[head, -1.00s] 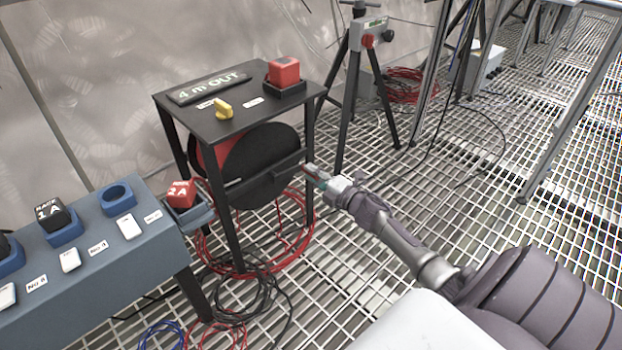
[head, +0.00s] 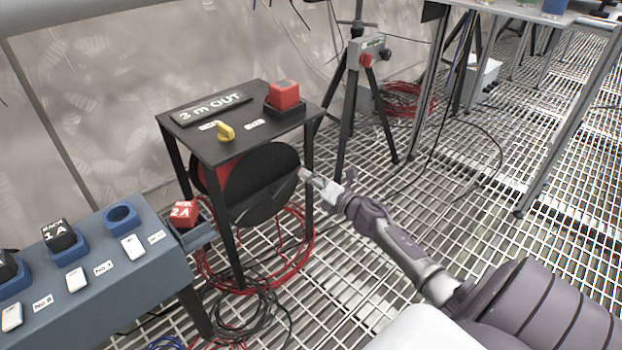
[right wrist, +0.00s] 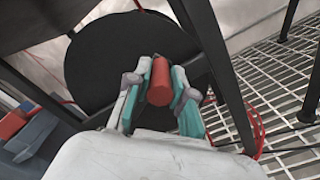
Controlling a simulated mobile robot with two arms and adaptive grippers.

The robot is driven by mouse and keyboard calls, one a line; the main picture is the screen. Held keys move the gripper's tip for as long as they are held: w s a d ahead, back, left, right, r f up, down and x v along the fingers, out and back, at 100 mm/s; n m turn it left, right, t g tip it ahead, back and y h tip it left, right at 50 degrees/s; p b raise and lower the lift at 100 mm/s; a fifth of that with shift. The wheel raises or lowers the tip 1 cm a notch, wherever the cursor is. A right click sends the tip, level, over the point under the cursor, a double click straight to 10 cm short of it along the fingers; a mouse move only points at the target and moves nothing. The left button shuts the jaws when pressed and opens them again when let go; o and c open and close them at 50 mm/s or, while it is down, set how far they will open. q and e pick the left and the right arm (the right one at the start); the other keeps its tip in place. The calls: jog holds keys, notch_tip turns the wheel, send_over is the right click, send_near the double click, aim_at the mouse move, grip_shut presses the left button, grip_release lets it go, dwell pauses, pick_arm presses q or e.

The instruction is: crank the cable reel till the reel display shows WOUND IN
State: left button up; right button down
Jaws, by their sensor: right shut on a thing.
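The cable reel (head: 262,186) is a black disc with a red drum, hung under a small black table (head: 205,128). The reel display (head: 211,107) on the tabletop reads 3 m OUT. My right gripper (head: 305,176) is at the right side of the reel. In the right wrist view my right gripper (right wrist: 160,90) is shut around the red crank handle (right wrist: 160,82), in front of the black disc. The crank arm is mostly hidden there. My left gripper is not in view.
On the tabletop are a yellow knob (head: 226,132) and a red block in a black holder (head: 284,97). A blue-grey bench (head: 95,275) with blocks and sockets stands at the left. A tripod with a grey box (head: 366,52) stands behind. Loose cables (head: 262,305) lie on the grating floor.

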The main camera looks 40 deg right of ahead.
jog(key=shift+a, duration=0.1)
dwell(0.3)
jog(key=c, duration=1.4)
grip_release()
jog(key=o, duration=0.4)
jog(key=s, duration=0.8)
jog(key=s+d, duration=0.1)
jog(key=s, duration=0.3)
